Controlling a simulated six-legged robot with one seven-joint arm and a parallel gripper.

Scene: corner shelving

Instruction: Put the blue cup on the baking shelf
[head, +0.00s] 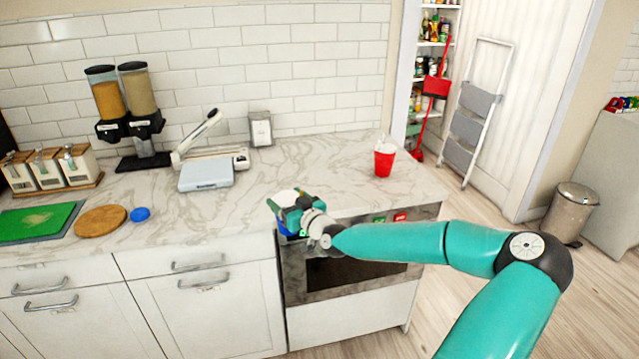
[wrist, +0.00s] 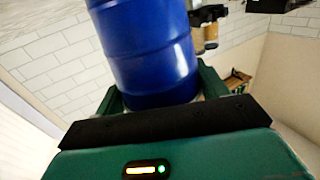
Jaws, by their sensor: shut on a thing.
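The blue cup (wrist: 150,55) fills the upper middle of the wrist view, upright to slightly tilted, between the green fingers of my gripper (wrist: 162,88). In the head view my gripper (head: 287,212) is at the counter's front edge, above the oven front, shut on the cup. Only a small blue part of the cup (head: 281,229) shows there; my gripper hides the rest. Shelves (head: 432,44) with bottles and jars stand in an alcove at the back right. I cannot tell which shelf is the baking shelf.
A red cup (head: 384,160) stands near the right end of the marble counter (head: 320,172). A scale (head: 207,174), dispensers (head: 125,100), a round board (head: 100,220) and a small blue object (head: 140,214) are left. A stepladder (head: 474,112) and bin (head: 570,212) stand right.

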